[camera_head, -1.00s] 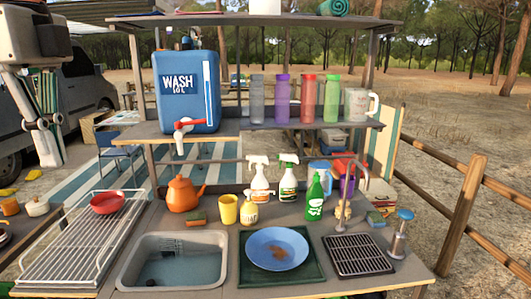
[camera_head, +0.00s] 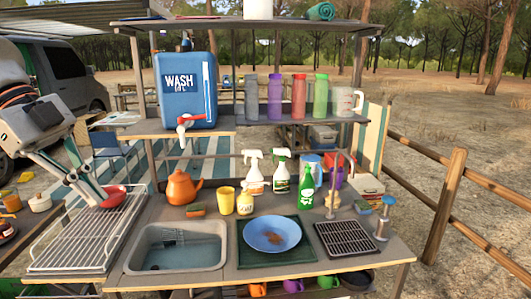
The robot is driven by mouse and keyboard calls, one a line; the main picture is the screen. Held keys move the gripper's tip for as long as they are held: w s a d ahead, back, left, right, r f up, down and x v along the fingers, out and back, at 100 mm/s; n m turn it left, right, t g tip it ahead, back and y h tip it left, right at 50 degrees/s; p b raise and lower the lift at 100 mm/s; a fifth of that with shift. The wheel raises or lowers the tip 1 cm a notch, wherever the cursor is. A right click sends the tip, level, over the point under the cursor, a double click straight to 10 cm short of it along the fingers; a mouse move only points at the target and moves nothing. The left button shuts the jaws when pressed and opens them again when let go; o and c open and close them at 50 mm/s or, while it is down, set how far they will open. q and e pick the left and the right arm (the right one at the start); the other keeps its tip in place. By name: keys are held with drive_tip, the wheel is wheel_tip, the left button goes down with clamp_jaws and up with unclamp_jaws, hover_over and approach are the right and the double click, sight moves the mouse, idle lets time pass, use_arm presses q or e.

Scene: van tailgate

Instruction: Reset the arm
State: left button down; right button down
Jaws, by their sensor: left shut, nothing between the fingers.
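My left gripper (camera_head: 96,193) comes in from the left, tilted down to the right. It is shut with nothing held. Its fingertips show right in front of the left part of a red bowl (camera_head: 117,196); I cannot tell whether they touch it. The bowl rests on the wire drying rack (camera_head: 88,241) left of the sink. My right gripper is not in view.
The sink (camera_head: 177,247), an orange kettle (camera_head: 182,187) and a blue plate (camera_head: 272,234) on a green mat lie to the right. A blue water tank (camera_head: 187,88) and several bottles stand on the shelf above. A wooden fence (camera_head: 450,200) runs at the right.

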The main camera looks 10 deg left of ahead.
use_arm(q)
drive_tip(key=w+d+f+n+t+h, duration=0.1)
drive_tip(key=w+f+n+t, duration=0.2)
drive_tip(key=f, duration=0.8)
drive_tip(key=w+f+n+t+h, duration=0.1)
drive_tip(key=w+f+n+t, duration=0.15)
drive_tip(key=f+t, duration=0.6)
drive_tip(key=w+d+f+n+t+h, duration=0.1)
drive_tip(key=w+f+n+t+h, duration=0.15)
drive_tip(key=f, duration=1.05)
drive_tip(key=s+d+f+n+g+y, duration=0.1)
drive_tip(key=s+d+f+n+y, duration=0.15)
drive_tip(key=f, duration=0.55)
drive_tip(key=s+d+f+n+y, duration=0.2)
drive_tip(key=s+d+f+y, duration=0.15)
drive_tip(key=f, duration=0.45)
drive_tip(key=s+d+f+n+g+y, duration=0.2)
drive_tip(key=s+d+f+g, duration=0.1)
drive_tip(key=s+d+f, duration=0.5)
drive_tip(key=shift+s+d+f, duration=0.2)
drive_tip(key=shift+d+f, duration=0.25)
drive_tip(key=shift+d, duration=0.1)
